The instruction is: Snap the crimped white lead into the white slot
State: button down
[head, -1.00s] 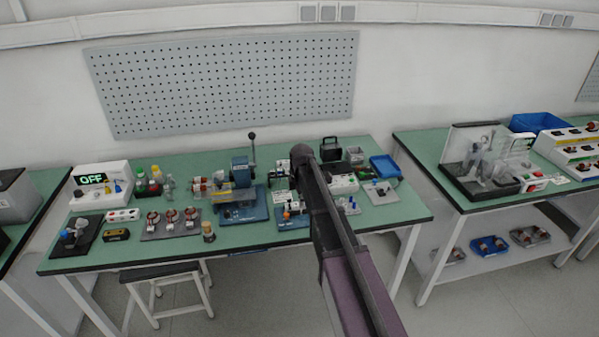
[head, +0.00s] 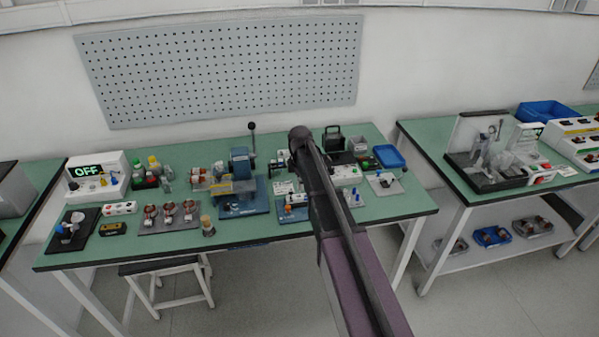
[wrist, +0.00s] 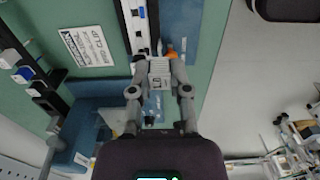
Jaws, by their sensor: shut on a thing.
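In the wrist view, my gripper (wrist: 160,64) reaches over a narrow blue fixture. Its fingers are closed in on a small light part (wrist: 159,71) between the tips. I cannot tell for sure that this is the crimped white lead; no wire or crimp is clear. An orange piece (wrist: 172,53) shows just beyond the right fingertip. A white block strip (wrist: 138,25) lies just beyond the left fingertip. I cannot make out the white slot. In the head view, my arm hides the gripper and what it holds, near the blue fixture (head: 293,211).
A printed white card (wrist: 87,46) lies left of the gripper in the wrist view. A blue lever press (head: 240,190) stands left of my arm in the head view. A blue tray (head: 389,157) and a pale plate (head: 384,184) are to the right. The bench is crowded.

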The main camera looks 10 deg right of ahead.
jog(key=shift+w+a+r+p, duration=0.1)
jog(key=shift+w+r+p, duration=1.2)
jog(key=shift+w, duration=0.15)
jog(key=shift+f, duration=0.25)
jog(key=shift+f+b, duration=1.75)
jog(key=shift+b, duration=0.2)
jog(key=shift+f+b, duration=0.95)
jog(key=shift+b, duration=0.05)
jog(key=shift+f+b, duration=0.4)
jog(key=shift+f+b, duration=0.35)
dwell(0.5)
jog(key=shift+f, duration=0.25)
jog(key=shift+f+b, duration=0.1)
jog(key=shift+b, duration=0.2)
dwell(0.5)
